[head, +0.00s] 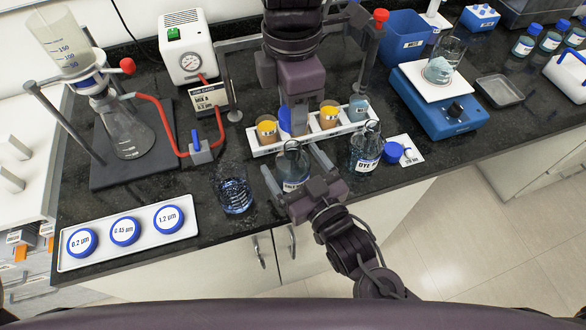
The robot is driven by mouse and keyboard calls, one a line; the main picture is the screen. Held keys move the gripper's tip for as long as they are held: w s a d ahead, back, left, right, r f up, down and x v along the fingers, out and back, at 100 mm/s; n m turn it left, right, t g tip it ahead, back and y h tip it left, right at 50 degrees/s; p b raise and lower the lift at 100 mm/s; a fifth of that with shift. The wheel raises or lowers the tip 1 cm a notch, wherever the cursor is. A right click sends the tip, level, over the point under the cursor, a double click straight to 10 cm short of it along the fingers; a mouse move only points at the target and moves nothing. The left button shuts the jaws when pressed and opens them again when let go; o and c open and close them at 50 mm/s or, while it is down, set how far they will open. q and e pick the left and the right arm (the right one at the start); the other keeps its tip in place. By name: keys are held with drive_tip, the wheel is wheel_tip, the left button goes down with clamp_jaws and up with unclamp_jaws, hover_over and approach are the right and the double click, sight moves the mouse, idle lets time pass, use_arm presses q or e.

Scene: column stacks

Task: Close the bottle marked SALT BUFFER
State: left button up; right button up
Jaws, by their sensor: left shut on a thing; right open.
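A clear open bottle (292,162) stands near the front edge of the bench. Its label is partly hidden, so I cannot read it fully. My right gripper (296,172) is open, with one finger on each side of this bottle; I cannot tell whether they touch it. My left gripper (296,124) is above and behind the bottle, shut on a blue cap (285,121) that shows partly beside its fingers. The bottle's mouth has no cap on it.
An open DYE MIX bottle (363,152) stands to the right, beside a loose blue cap (393,152) on a white card. Behind is a white rack (262,150) of small jars. A glass beaker (234,194) stands left. A blue balance (440,112) is at right.

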drive_tip(key=shift+x, duration=1.1)
drive_tip(key=c, duration=1.5)
use_arm(q)
hover_over(293, 147)
drive_tip(key=shift+f, duration=2.5)
drive_tip(key=shift+f, duration=0.85)
drive_tip(key=shift+f, duration=0.55)
